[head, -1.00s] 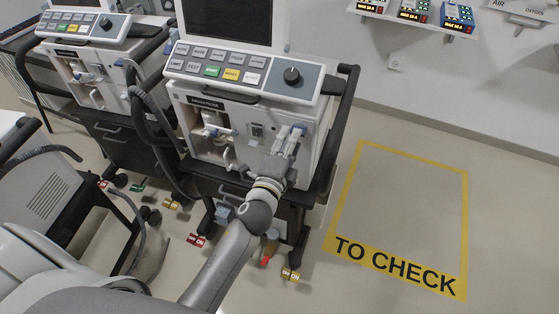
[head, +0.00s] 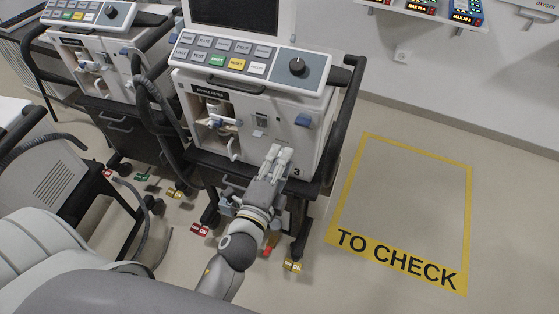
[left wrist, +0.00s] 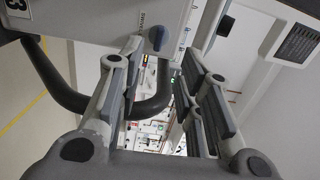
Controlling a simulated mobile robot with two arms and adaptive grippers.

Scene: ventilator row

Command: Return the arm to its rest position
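My left gripper (head: 277,153) is in front of the lower front of the middle ventilator (head: 282,110), below and left of its blue part (head: 303,120). In the left wrist view my left gripper (left wrist: 162,70) has its two fingers apart with nothing between them. That view also shows a blue knob (left wrist: 157,38) on a white housing beyond the fingers. The left arm reaches up from the bottom of the head view, bent at a grey joint. My right gripper is not in view.
Another ventilator (head: 88,60) stands at the left on its dark cart. A black rail (head: 350,95) runs along the middle ventilator's right side. Coloured tags (head: 292,265) lie near the casters. The yellow-framed TO CHECK floor area (head: 405,205) is empty.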

